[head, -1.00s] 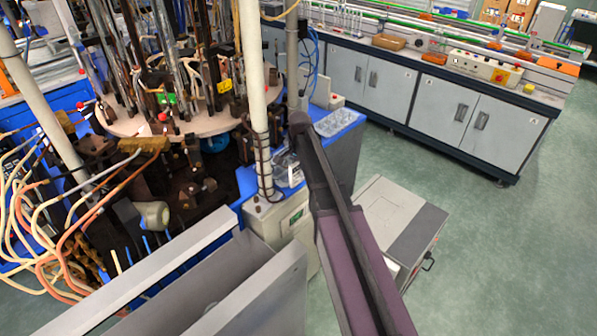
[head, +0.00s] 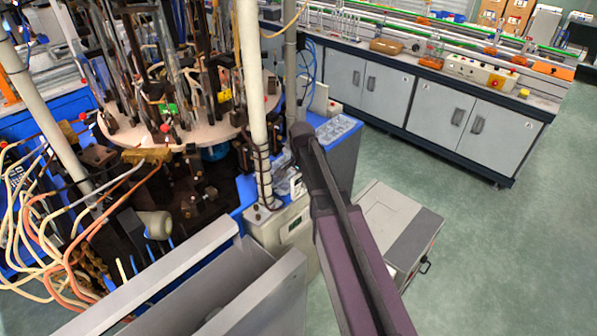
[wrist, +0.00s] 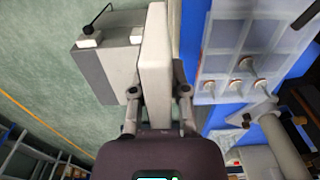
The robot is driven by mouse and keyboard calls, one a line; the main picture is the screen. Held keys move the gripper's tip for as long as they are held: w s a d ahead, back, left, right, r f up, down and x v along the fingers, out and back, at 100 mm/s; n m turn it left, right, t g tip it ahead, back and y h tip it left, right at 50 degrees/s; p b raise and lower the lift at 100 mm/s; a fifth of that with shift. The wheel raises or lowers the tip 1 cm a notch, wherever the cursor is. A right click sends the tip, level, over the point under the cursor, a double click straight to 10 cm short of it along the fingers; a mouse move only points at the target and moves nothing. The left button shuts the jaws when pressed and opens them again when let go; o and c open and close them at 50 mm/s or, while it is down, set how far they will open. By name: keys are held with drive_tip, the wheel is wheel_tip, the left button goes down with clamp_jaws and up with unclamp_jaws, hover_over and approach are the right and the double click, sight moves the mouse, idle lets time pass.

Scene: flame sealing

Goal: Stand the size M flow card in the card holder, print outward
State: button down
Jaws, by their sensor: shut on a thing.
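In the wrist view my gripper (wrist: 160,98) is shut, with one finger on each side of a plain pale slab, which I take for the size M flow card (wrist: 154,65). The slab stretches away from the fingers to the top edge of the picture. No print shows on the side I see. In the head view my own arm hides the gripper and what it holds. I cannot make out the card holder for certain in either view.
A clear compartment tray (head: 338,128) lies on the blue bench top; it also shows in the wrist view (wrist: 245,62). A cream post (head: 252,90) stands left of my arm. A grey floor cabinet (head: 395,225) stands to the right. Green floor beyond is clear.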

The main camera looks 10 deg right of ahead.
drive_tip(key=s, duration=1)
drive_tip(key=shift+r+p, duration=0.35)
drive_tip(key=shift+r, duration=0.1)
drive_tip(key=shift+a, duration=0.1)
wheel_tip(320, 180, up, 17)
drive_tip(key=p, duration=1.7)
drive_tip(key=shift+r, duration=0.15)
drive_tip(key=shift+s, duration=0.15)
